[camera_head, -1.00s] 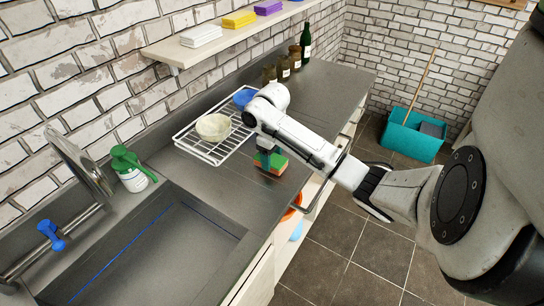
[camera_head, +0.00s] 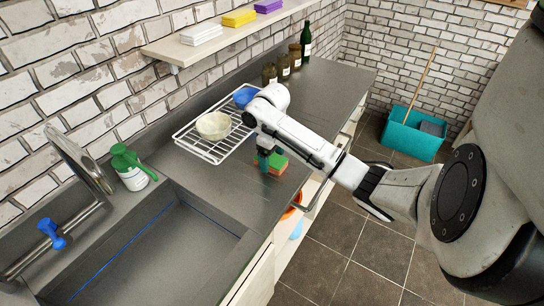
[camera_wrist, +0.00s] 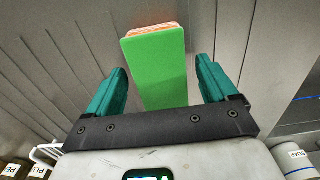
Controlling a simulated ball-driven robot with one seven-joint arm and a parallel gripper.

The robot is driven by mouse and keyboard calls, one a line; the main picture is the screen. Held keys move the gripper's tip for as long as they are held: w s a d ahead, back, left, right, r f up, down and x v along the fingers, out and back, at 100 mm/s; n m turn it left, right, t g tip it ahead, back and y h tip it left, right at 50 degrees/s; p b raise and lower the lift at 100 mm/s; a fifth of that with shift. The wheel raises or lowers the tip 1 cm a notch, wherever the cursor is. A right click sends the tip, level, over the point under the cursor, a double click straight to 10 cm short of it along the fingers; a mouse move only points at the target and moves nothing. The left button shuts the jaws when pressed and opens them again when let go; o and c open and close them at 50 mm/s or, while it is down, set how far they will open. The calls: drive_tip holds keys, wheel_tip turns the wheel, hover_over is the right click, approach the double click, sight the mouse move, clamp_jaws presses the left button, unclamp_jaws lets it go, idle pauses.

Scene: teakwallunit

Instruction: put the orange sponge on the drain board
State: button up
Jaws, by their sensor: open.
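The orange sponge (camera_head: 278,162), with a green layer, rests on the grey counter right of the wire rack. In the wrist view the sponge (camera_wrist: 161,75) shows mostly its green face, with a thin orange edge at its far end. My gripper (camera_head: 264,162) is down at the sponge; the arm hides part of it. In the wrist view my gripper (camera_wrist: 161,72) is open, with one teal finger on each side of the sponge and gaps visible at both sides. Fine parallel lines cross the counter surface (camera_wrist: 60,80) at left; I cannot tell whether this is the drain board.
A wire rack (camera_head: 195,152) holds a cream bowl (camera_head: 214,126) and a blue bowl (camera_head: 244,97). A green-topped bottle (camera_head: 130,168) stands near the sink (camera_head: 150,250). Jars (camera_head: 270,75) and a dark bottle (camera_head: 306,42) stand at the back. Bare counter (camera_head: 325,85) lies beyond the arm.

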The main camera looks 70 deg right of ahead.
sight(272, 159)
wheel_tip(272, 159, up, 12)
drive_tip(key=p, duration=0.2)
drive_tip(key=shift+r, duration=0.1)
idle(1.9)
